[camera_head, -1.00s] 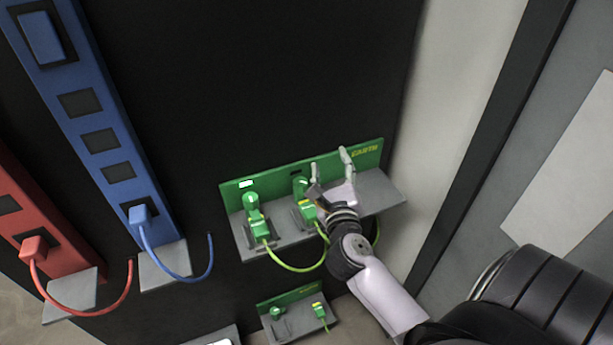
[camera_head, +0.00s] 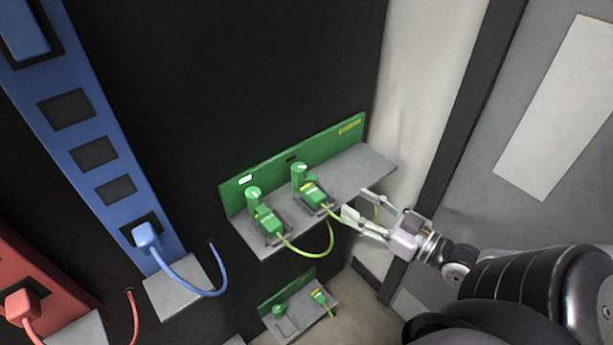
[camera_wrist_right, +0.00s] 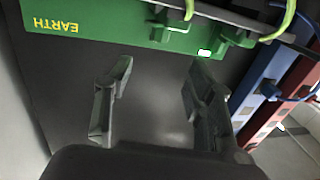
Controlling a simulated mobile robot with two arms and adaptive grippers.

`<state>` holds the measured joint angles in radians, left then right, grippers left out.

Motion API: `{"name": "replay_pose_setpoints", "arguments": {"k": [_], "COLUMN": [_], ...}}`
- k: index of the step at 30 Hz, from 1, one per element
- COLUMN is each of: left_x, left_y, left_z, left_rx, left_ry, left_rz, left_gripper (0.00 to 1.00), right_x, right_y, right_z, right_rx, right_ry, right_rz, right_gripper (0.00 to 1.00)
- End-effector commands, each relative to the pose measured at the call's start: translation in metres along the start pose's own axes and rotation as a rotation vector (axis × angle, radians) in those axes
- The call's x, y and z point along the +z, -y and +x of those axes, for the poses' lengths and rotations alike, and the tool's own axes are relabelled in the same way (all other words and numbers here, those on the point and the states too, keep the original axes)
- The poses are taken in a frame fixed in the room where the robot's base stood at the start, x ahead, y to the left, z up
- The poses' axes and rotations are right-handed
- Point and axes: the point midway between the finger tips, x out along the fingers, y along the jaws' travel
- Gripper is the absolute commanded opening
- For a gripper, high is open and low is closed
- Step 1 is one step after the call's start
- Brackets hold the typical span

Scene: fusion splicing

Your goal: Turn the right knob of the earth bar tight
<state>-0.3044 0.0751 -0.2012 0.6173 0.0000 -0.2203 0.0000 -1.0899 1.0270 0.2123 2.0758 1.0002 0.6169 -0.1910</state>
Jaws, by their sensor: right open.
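The earth bar (camera_head: 330,144) is a green back panel with a grey shelf, on the dark wall. Its right knob (camera_head: 299,173) is a green upright cylinder with a light mark on top, beside a green clamp with a yellow-green cable. The left knob (camera_head: 254,195) looks alike. My right gripper (camera_head: 354,202) is open and empty, in front of the shelf and to the right of the right knob, apart from it. In the right wrist view the open fingers (camera_wrist_right: 160,68) show below the inverted green panel (camera_wrist_right: 95,25). My left gripper is not in view.
Yellow-green cables (camera_head: 320,252) loop below the shelf. A smaller green bar (camera_head: 287,293) sits lower down. A blue bar (camera_head: 95,150) and a red bar (camera_head: 45,275) with cables stand left. A pale side wall (camera_head: 428,80) bounds the right.

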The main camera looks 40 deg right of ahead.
Motion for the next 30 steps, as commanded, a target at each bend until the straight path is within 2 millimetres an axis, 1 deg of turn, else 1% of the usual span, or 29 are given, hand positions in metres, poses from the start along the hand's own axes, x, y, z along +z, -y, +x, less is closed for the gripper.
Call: {"name": "replay_pose_setpoints", "arguments": {"k": [1,2,6,15,30], "left_x": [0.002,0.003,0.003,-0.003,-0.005], "left_y": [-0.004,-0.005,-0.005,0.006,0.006], "left_z": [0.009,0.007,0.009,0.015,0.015], "left_rx": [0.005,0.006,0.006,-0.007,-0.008], "left_ry": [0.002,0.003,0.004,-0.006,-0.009], "left_rz": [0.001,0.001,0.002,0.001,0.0], "left_gripper": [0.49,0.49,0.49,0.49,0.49], "right_x": [0.002,0.001,-0.001,-0.001,-0.002], "right_y": [0.001,0.001,0.0,0.0,0.0], "right_z": [0.011,0.014,0.033,0.07,0.126], "right_rx": [-0.006,-0.003,-0.001,0.0,0.0], "right_ry": [-0.006,-0.005,-0.007,-0.007,-0.006], "right_rz": [-0.001,0.0,0.001,0.003,0.005], "right_gripper": [0.49,0.49,0.49,0.49,0.49]}}
